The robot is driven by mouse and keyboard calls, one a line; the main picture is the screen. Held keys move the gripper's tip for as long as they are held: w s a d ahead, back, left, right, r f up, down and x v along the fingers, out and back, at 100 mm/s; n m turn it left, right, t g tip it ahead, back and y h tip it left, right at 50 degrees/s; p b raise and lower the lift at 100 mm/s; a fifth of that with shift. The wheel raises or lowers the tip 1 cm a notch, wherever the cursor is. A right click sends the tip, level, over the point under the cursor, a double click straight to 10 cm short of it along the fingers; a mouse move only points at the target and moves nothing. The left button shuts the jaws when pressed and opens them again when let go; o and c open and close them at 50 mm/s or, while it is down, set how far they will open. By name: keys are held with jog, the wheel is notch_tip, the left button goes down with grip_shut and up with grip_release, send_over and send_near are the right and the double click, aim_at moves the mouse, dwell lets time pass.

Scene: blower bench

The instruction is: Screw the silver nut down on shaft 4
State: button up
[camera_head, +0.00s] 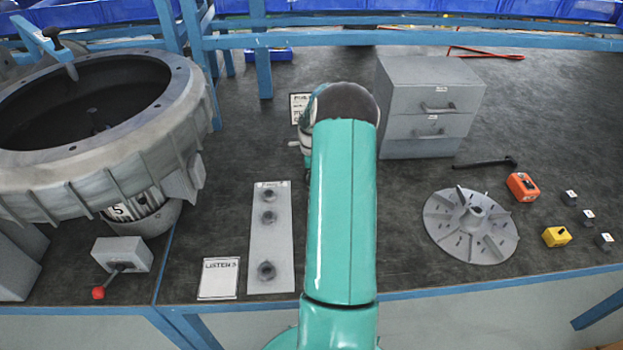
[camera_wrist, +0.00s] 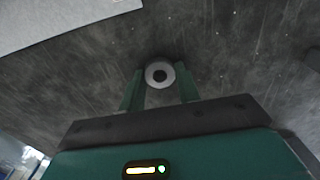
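My gripper (camera_wrist: 160,80) has its two green fingers on either side of a silver nut (camera_wrist: 159,65), a light ring with a dark hole. The fingers appear to touch it, and dark bench surface shows behind it. In the head view my arm hides the nut and the fingertips. A grey plate (camera_head: 284,225) left of my arm bears three dark round studs in a column, two near its far end and one near its front. I cannot read a number 4 on any shaft, so I cannot tell which is shaft 4.
A large grey blower housing (camera_head: 190,110) stands at left, with a red-knobbed lever box (camera_head: 128,250) in front. A "LISTEN 3" card (camera_head: 219,278) lies beside the plate. A drawer cabinet (camera_head: 425,90), a finned disc (camera_head: 450,225), an orange box (camera_head: 522,187) and small blocks are at right.

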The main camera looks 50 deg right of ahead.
jog(key=shift+r, duration=2.3)
